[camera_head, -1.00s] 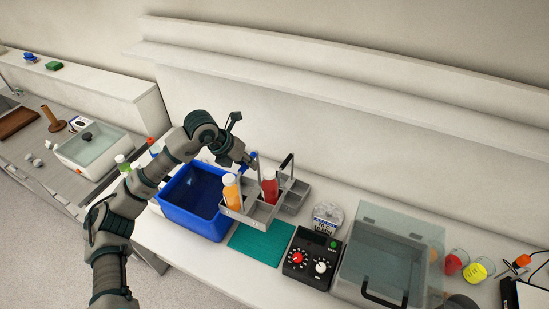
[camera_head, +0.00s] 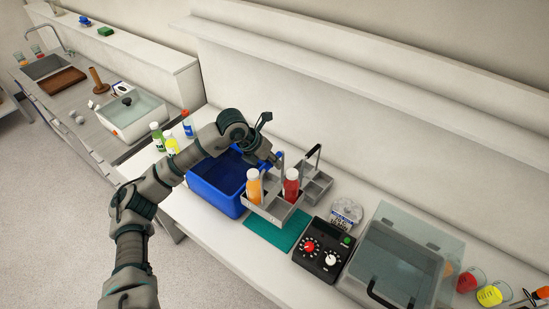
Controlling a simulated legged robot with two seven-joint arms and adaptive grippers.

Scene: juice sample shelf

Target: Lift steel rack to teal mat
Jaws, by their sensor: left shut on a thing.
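The steel rack (camera_head: 264,211) is a grey divided carrier with a tall handle, holding an orange bottle (camera_head: 254,187) and a red bottle (camera_head: 291,186). It appears upright, overlapping the back part of the teal mat (camera_head: 277,236) in the picture; I cannot tell whether it touches the mat. My left gripper (camera_head: 276,160) is shut on the rack's handle from the left. The fingertips are small and partly hidden. My right gripper is not in view.
A blue bin (camera_head: 215,184) stands just left of the rack. A second grey rack (camera_head: 316,187) is close behind on the right. A black control box (camera_head: 321,262) and a clear-lidded container (camera_head: 405,262) stand to the right. Several bottles stand at the left.

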